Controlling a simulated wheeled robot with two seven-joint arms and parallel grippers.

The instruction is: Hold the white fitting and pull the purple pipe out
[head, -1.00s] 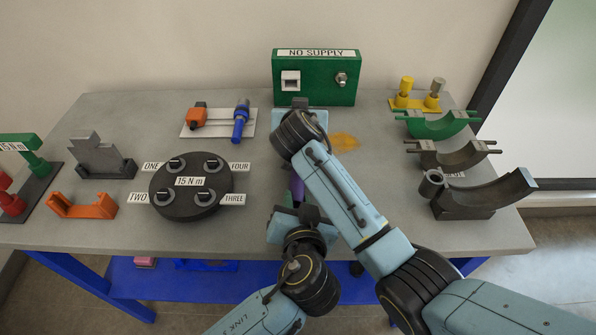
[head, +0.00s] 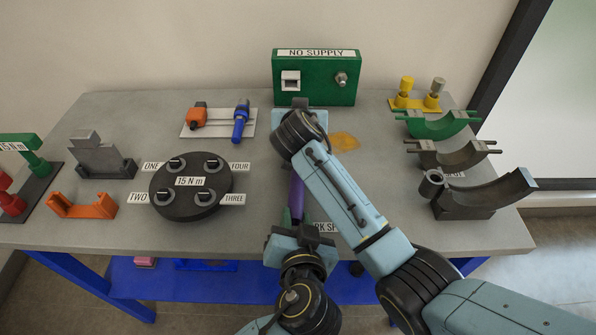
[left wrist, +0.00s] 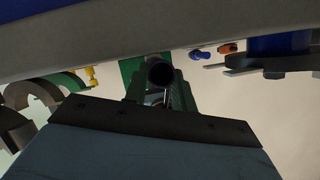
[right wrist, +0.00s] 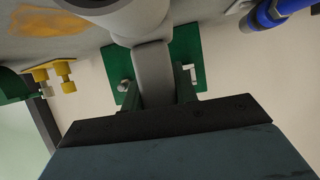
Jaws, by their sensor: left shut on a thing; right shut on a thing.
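The purple pipe (head: 296,198) shows in the head view between my two grippers, over the front middle of the table. My left gripper (head: 299,229) is shut on it near the table's front edge. In the left wrist view the pipe's dark round end (left wrist: 160,72) points at the camera between the fingers. My right gripper (right wrist: 157,92) is shut on the pale, white-grey fitting (right wrist: 151,72), seen in the right wrist view. In the head view my right arm hides the fitting, so the joint between pipe and fitting cannot be seen.
A green NO SUPPLY box (head: 315,80) stands behind my right gripper. A black round plate (head: 190,187) with several knobs lies left of the pipe. Curved green (head: 437,124) and grey (head: 487,192) cradles stand at right. A partly covered label (head: 327,227) lies beside my left gripper.

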